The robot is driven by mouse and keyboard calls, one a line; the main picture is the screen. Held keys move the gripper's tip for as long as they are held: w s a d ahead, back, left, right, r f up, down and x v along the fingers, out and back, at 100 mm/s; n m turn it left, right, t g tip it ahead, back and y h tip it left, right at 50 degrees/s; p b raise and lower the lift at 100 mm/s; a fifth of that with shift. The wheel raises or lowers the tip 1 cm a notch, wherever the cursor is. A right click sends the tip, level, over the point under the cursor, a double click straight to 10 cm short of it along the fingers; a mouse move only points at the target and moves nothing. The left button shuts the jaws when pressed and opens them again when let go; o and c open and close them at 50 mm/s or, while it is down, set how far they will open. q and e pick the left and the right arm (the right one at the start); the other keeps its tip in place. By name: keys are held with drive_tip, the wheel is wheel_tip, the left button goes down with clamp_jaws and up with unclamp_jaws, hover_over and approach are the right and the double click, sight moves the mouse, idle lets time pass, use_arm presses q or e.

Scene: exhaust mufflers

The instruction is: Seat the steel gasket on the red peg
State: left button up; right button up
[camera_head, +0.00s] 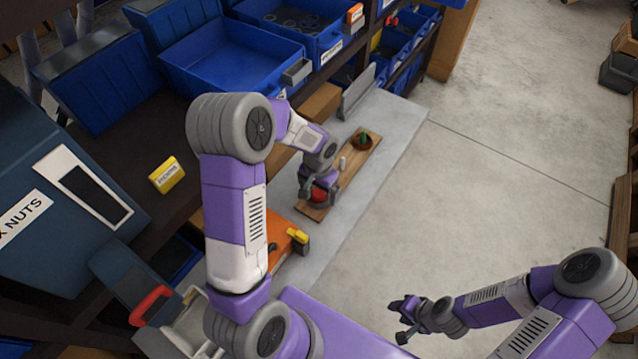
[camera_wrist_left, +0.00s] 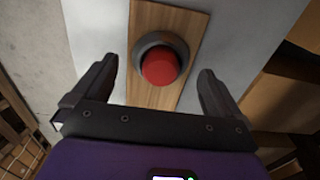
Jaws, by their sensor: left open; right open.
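The red peg (camera_wrist_left: 160,68) stands on a wooden board (camera_wrist_left: 171,18) in the left wrist view. A grey ring, which looks like the steel gasket (camera_wrist_left: 160,38), surrounds the peg low down. Whether it lies fully flat on the board cannot be told. My left gripper (camera_wrist_left: 157,88) is open, with its fingers on either side of the peg and apart from the ring. In the head view my left gripper (camera_head: 318,184) is over the near end of the board, partly hiding the red peg (camera_head: 319,196). My right gripper (camera_head: 399,318) is open and empty, away from the board.
A white peg (camera_head: 342,162) and a green peg (camera_head: 364,139) with a brown ring around it stand farther along the board. An orange tool case (camera_head: 285,245) is close to the near end. Blue bins (camera_head: 225,62) line the shelf behind.

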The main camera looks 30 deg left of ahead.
use_arm(q)
wheel_tip(320, 180, down, 3)
drive_tip(key=shift+r, duration=0.1)
use_arm(e)
wheel_tip(320, 180, down, 3)
drive_tip(key=shift+r, duration=0.1)
use_arm(q)
wheel_tip(320, 180, up, 11)
drive_tip(key=p, duration=0.8)
drive_tip(key=shift+p, duration=0.3)
use_arm(e)
wheel_tip(320, 180, up, 8)
drive_tip(key=shift+a+r, duration=0.15)
drive_tip(key=shift+a, duration=0.1)
use_arm(q)
drive_tip(key=shift+s+d, duration=0.1)
drive_tip(key=shift+d, duration=0.05)
